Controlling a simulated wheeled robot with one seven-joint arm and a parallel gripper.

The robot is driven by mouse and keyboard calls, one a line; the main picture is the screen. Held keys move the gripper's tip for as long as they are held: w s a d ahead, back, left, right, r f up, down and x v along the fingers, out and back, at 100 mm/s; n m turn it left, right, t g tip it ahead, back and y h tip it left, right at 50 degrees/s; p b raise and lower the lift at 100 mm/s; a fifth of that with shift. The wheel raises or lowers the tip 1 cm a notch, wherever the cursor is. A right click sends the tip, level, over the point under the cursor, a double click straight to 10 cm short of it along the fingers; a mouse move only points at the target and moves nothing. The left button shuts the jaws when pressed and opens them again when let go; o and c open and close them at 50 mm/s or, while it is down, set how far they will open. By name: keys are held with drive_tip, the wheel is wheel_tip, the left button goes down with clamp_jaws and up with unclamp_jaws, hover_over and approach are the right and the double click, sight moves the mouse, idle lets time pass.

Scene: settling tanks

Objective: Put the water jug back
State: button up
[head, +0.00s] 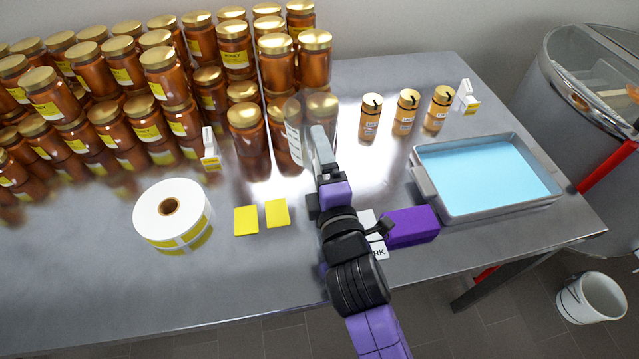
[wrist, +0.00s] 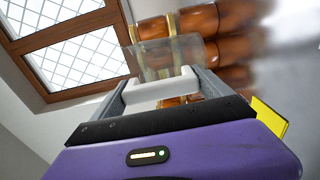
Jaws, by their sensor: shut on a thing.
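The water jug (head: 293,140) is a clear, see-through vessel with pale markings on its side, in front of the honey jars in the head view. My gripper (head: 319,146) is shut on its handle; the fingers and handle partly cover the jug's right side. In the wrist view the clear jug body (wrist: 168,55) shows beyond the white handle (wrist: 160,90), which sits between the two fingers. I cannot tell whether the jug's base touches the table or hangs just above it.
Stacked honey jars (head: 145,120) fill the table's back left. Three small labelled jars (head: 406,112) stand right of the jug. A tray of blue liquid (head: 425,188) sits further right. A label roll (head: 170,225) and two yellow pads (head: 277,212) lie in front. A white bucket (head: 592,300) is on the floor.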

drive_tip(key=shift+f+b, duration=1.4)
drive_tip(key=shift+f, duration=2.3)
drive_tip(key=shift+f, duration=0.15)
drive_tip(key=o, duration=1.9)
drive_tip(key=shift+f, duration=0.2)
drive_tip(key=shift+r, duration=0.1)
drive_tip(key=shift+r, duration=0.2)
drive_tip(key=b+v, duration=0.2)
drive_tip(key=v, duration=1)
drive_tip(key=shift+f, duration=0.1)
